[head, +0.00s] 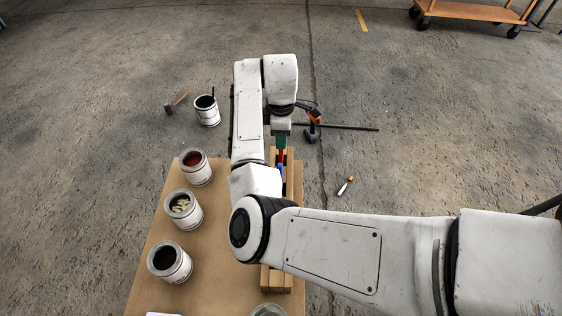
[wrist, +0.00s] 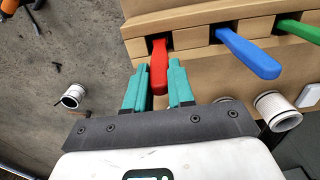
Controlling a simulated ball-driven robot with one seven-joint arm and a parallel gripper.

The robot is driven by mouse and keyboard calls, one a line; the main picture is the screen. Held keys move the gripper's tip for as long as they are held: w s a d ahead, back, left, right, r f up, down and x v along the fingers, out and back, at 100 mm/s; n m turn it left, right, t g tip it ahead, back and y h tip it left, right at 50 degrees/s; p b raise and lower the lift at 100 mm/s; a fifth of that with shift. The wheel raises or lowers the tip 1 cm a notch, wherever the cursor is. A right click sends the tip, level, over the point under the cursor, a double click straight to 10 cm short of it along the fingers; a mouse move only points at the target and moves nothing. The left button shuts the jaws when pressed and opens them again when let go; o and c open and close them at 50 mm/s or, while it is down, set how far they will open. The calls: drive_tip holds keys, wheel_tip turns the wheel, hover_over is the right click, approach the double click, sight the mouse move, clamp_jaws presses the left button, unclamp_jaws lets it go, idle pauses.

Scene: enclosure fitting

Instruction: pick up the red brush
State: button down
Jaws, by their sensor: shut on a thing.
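The red brush (wrist: 158,68) shows its handle in the wrist view, sticking out of the first slot of a wooden holder (wrist: 190,18). My gripper (wrist: 160,82) has its two teal fingers on either side of the red handle, shut on it. The brush's far end is hidden in the slot. In the head view my gripper (head: 281,138) is at the far end of the holder (head: 276,280), with a bit of the red brush (head: 281,157) below it. My arm hides much of the holder there.
A blue handle (wrist: 247,52) and a green handle (wrist: 300,32) stick out of neighbouring slots. Cans with red (head: 196,168), pale (head: 183,210) and dark (head: 170,262) contents stand on the table (head: 215,285). Another can (head: 207,111), a hammer (head: 177,103) and a drill (head: 313,125) are on the floor.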

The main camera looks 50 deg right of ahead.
drive_tip(key=shift+r, duration=0.1)
wheel_tip(320, 180, up, 18)
drive_tip(key=p, duration=0.2)
idle(0.7)
idle(1.6)
